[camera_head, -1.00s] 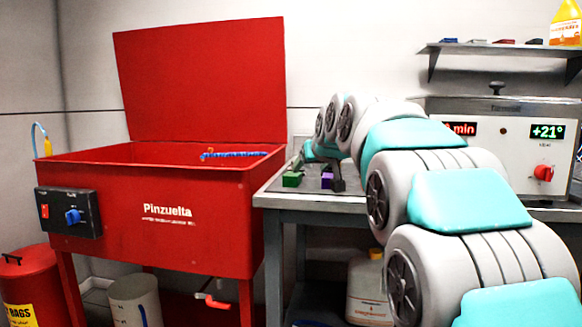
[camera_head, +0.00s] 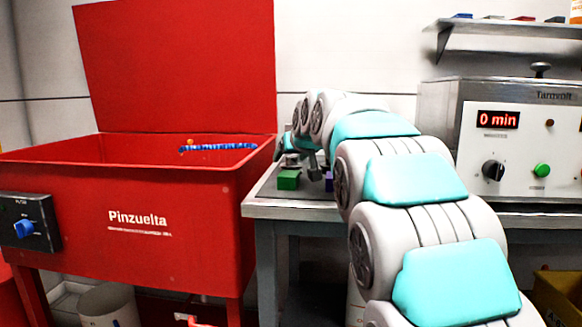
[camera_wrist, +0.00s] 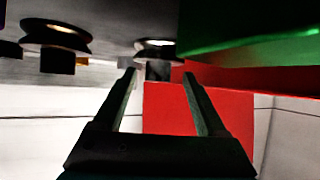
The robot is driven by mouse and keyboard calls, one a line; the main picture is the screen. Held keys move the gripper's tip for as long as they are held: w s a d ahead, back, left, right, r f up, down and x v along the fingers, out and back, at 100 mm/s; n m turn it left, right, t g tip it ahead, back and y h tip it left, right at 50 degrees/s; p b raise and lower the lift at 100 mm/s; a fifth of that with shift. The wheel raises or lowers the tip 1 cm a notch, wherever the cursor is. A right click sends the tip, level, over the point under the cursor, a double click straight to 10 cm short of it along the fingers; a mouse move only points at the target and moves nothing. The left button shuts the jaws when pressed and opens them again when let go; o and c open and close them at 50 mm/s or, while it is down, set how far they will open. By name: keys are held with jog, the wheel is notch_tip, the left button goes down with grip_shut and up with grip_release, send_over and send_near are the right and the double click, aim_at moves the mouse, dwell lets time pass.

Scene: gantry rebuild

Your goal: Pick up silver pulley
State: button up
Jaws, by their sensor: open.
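In the head view my gripper (camera_head: 314,166) is low over the bench, between a green block (camera_head: 289,180) and a purple block (camera_head: 328,182). The pulley cannot be made out clearly there. The green block fills the wrist view's upper right (camera_wrist: 250,35).
The grey workbench (camera_head: 262,210) carries the blocks. A red parts washer (camera_head: 225,225) with its lid (camera_head: 175,65) raised adjoins it on the left. A white-fronted machine (camera_head: 520,150) stands at right, below a wall shelf (camera_head: 500,28).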

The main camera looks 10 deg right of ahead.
aim_at(289, 162)
jog(key=x, duration=0.4)
jog(key=shift+w+d+f, duration=0.1)
jog(key=shift+c, duration=0.4)
jog(key=c, duration=0.8)
jog(key=shift+f, duration=0.1)
grip_shut()
jog(key=shift+f, duration=0.1)
